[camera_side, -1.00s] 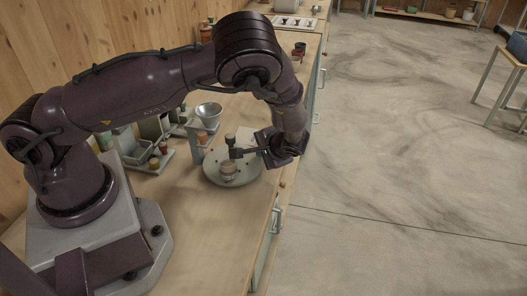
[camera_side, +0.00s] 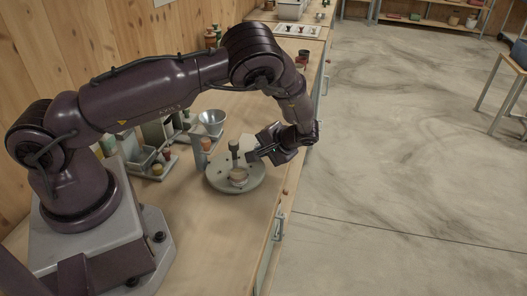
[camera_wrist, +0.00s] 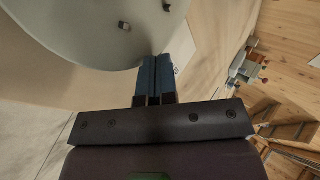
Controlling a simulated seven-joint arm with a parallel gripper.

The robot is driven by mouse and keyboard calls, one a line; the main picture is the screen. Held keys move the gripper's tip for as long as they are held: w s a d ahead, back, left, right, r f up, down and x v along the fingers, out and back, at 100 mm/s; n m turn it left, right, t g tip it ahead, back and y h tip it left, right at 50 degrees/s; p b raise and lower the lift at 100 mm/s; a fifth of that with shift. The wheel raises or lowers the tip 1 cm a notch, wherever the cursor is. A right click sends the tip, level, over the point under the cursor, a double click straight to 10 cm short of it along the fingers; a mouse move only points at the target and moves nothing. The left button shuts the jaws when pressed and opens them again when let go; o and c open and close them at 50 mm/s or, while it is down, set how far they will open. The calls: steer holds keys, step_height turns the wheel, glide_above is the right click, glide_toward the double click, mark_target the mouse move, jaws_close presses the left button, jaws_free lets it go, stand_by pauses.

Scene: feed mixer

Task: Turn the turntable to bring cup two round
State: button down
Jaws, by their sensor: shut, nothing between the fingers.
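The turntable (camera_side: 216,179) is a pale grey-green round plate on the bench; its edge also fills the upper left of the wrist view (camera_wrist: 75,35). I cannot tell which cup is cup two. My gripper (camera_side: 252,156) is at the turntable's right edge. In the wrist view its blue-grey fingers (camera_wrist: 155,62) are shut together with nothing between them, their tips close to the rim. I cannot tell whether they touch it.
A grey funnel (camera_side: 211,118) and a post with an orange-brown top (camera_side: 206,145) stand behind the turntable. Trays with small bottles (camera_side: 160,163) are to the left. The bench front edge is close on the right. The bench in front of the turntable is clear.

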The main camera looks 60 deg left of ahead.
steer(key=shift+s+a+n+g+h, duration=0.15)
steer(key=shift+a+n+g+h, duration=0.35)
steer(key=shift+a+n+g, duration=0.5)
steer(key=shift+s+a+n+g+h, duration=0.2)
steer(key=shift+a+n+g+h, duration=0.2)
steer(key=shift+n, duration=0.4)
steer(key=shift+s+a+n+g+h, duration=0.15)
steer(key=shift+a+n+g+h, duration=0.2)
steer(key=shift+n, duration=0.45)
steer(key=shift+s+a+n+g+h, duration=0.3)
steer(key=shift+a+n+h, duration=0.15)
steer(key=shift+n, duration=0.25)
steer(key=shift+s+a+n+g+h, duration=0.3)
steer(key=shift+n+h, duration=0.2)
steer(key=shift+n, duration=0.2)
steer(key=shift+s+a+n+g+h, duration=0.25)
steer(key=shift+s+a+n+h, duration=0.2)
steer(key=shift+n, duration=0.25)
steer(key=shift+s+a+n+h, duration=0.1)
steer(key=shift+s+n+h, duration=0.05)
steer(key=shift+n+h, duration=0.35)
steer(key=shift+r, duration=0.1)
